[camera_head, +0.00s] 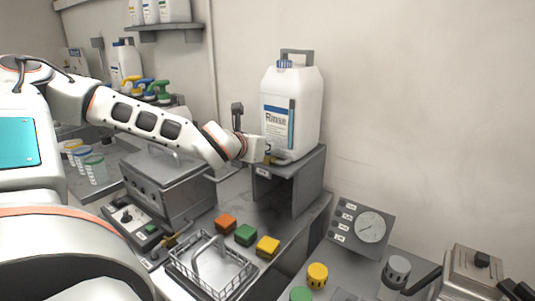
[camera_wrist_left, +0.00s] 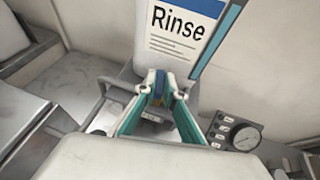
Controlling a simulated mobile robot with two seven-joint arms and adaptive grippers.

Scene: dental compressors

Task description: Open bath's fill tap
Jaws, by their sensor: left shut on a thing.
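A white canister labelled "Rinse" (camera_head: 291,105) stands upright on a raised grey stand (camera_head: 300,175). My left gripper (camera_head: 268,152) is at the canister's lower front, at the stand's edge. In the left wrist view, the teal fingers of my left gripper (camera_wrist_left: 162,80) close on a small blue-and-yellow part (camera_wrist_left: 160,84) below the label, apparently the tap. The fingers hide much of it, so its angle is unclear. A grey bath unit (camera_head: 168,185) with a lid sits on the counter to the left, below my arm. My right gripper is not in view.
A wire basket (camera_head: 210,268) lies on the counter in front. Orange, green and yellow blocks (camera_head: 246,235) sit behind it. A gauge panel (camera_head: 362,225) and a metal box (camera_head: 472,268) are at the right. Spray bottles (camera_head: 148,88) stand at the back left.

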